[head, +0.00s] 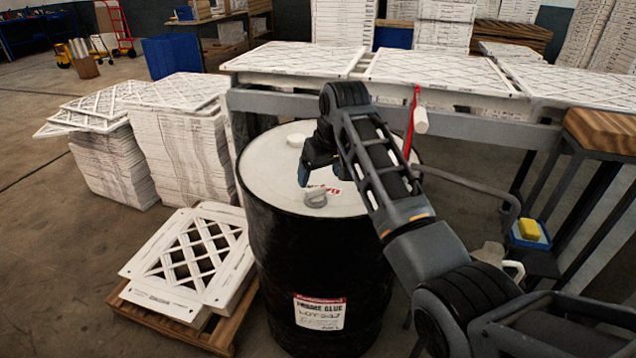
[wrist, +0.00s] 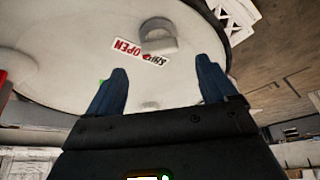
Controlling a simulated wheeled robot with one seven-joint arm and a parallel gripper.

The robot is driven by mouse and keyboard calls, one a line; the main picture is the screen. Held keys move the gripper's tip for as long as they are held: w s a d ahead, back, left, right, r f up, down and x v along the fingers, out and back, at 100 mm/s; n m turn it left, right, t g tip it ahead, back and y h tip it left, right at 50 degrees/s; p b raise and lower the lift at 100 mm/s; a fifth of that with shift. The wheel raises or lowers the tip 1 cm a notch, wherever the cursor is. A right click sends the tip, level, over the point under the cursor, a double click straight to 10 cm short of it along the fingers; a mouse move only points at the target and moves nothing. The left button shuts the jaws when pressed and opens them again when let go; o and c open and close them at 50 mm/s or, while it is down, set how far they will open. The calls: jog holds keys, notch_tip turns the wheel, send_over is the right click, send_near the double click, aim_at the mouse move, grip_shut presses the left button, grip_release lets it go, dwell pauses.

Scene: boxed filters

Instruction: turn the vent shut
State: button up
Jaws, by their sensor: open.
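The vent is a small grey round cap (head: 315,198) on the white lid of a black drum (head: 318,255). In the wrist view the vent (wrist: 158,36) stands beyond my fingertips, with a raised bar across it. A label (wrist: 140,52) beside it reads OPEN in red and SHUT, upside down in the picture. I cannot tell which word the vent points at. My gripper (wrist: 161,72) is open and empty, its blue fingers apart and pointing toward the vent. In the head view my gripper (head: 304,176) hangs over the lid, just behind the vent and not touching it.
A white bung (head: 296,140) sits farther back on the lid. Behind the drum runs a grey bench frame (head: 275,102) with white filter panels, and a red strap (head: 411,120) hangs there. Filters on a pallet (head: 222,335) stand left. A blue tub (head: 530,238) is at right.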

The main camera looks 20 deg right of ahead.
aim_at(316, 188)
jog(key=shift+x, duration=3)
jog(key=c, duration=1.1)
jog(key=shift+o, duration=0.2)
